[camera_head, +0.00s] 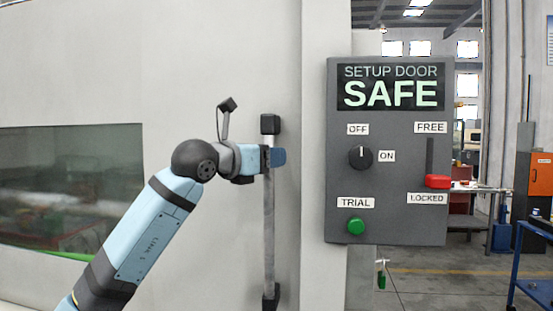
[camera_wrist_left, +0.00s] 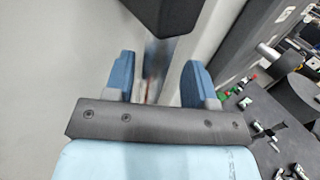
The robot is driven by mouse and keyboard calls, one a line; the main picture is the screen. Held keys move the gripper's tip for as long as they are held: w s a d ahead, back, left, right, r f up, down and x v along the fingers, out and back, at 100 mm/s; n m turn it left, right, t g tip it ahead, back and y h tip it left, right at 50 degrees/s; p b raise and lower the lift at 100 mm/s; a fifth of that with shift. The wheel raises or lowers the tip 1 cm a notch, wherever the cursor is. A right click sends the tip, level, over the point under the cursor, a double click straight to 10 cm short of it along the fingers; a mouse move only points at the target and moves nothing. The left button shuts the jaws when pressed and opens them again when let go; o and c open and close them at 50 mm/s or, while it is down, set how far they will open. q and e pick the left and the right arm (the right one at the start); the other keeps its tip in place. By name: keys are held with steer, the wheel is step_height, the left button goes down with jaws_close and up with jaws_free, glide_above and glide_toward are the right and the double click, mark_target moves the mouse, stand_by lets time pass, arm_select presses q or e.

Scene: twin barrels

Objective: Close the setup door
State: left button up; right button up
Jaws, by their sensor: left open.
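The setup door (camera_head: 130,70) is a large pale panel with a dark window (camera_head: 70,185) at left. Its right edge appears to meet a pale post (camera_head: 325,30); I cannot tell whether a gap is left. A vertical grey bar handle (camera_head: 268,230) with black end mounts stands on the door near that edge. My left gripper (camera_head: 277,157) is at the upper part of the handle. In the left wrist view its blue fingers (camera_wrist_left: 162,78) are open, with the blurred bar (camera_wrist_left: 154,58) seen between them; contact cannot be told. My right gripper is not in view.
A grey control box (camera_head: 385,215) is right of the post, reading "SETUP DOOR SAFE". Its knob (camera_head: 360,157) points up to OFF, its red slider (camera_head: 438,181) is down by LOCKED, and a green button (camera_head: 356,226) sits below. A workshop with a blue cart (camera_head: 530,290) lies beyond.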

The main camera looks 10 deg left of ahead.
arm_select(q)
steer(key=b+v, duration=0.1)
steer(key=v, duration=0.9)
steer(key=shift+s+a, duration=0.2)
steer(key=shift+s, duration=0.05)
